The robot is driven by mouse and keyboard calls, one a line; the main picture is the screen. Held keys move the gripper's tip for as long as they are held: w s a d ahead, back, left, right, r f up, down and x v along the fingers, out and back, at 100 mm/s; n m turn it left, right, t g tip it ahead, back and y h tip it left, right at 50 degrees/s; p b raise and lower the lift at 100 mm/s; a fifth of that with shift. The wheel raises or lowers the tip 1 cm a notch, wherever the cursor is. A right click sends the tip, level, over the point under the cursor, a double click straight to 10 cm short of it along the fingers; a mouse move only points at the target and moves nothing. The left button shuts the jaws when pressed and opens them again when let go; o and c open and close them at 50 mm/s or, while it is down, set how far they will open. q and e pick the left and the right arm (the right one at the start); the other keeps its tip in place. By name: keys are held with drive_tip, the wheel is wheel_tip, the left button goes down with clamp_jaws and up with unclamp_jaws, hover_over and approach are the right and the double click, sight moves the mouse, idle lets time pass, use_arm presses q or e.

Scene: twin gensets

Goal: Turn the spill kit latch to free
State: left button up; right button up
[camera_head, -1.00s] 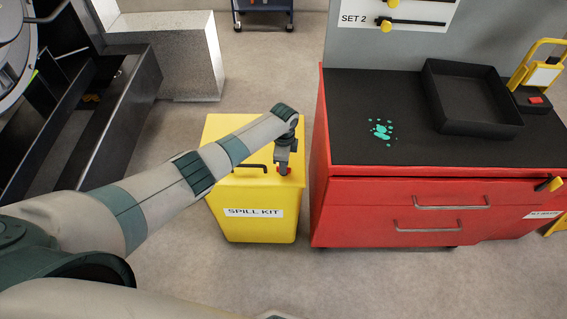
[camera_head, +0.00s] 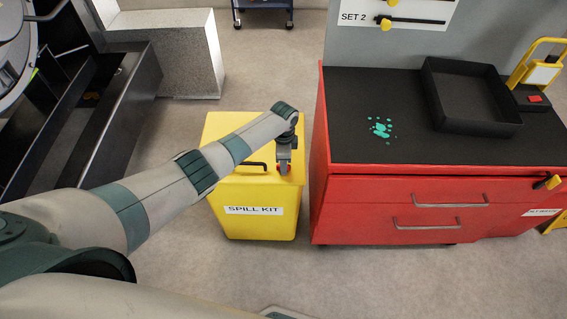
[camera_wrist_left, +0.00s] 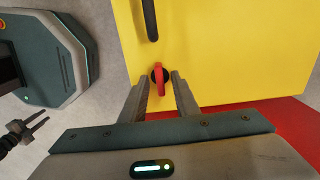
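The yellow spill kit box (camera_head: 262,221) stands on the floor, left of the red cabinet. Its latch is a small red knob on a dark round base, near the edge of the lid, seen in the left wrist view (camera_wrist_left: 159,78) beside a black handle (camera_wrist_left: 150,18). My left gripper (camera_head: 285,168) points down over the latch. In the left wrist view its fingers (camera_wrist_left: 160,82) are apart, one on each side of the red knob, with visible gaps. My right gripper (camera_wrist_left: 36,126) shows small at the left of the wrist view, its fingers apart and empty.
The red cabinet (camera_head: 400,190) stands close to the right of the box, with a black tray (camera_head: 470,125) and a teal spill (camera_head: 381,129) on top. A grey block (camera_head: 175,55) and dark frame stand at the left. Floor in front is clear.

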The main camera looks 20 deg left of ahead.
use_arm(q)
drive_tip(key=shift+r, duration=0.1)
wheel_tip(320, 180, up, 17)
drive_tip(key=b, duration=0.1)
drive_tip(key=shift+b, duration=0.4)
idle(0.3)
idle(0.5)
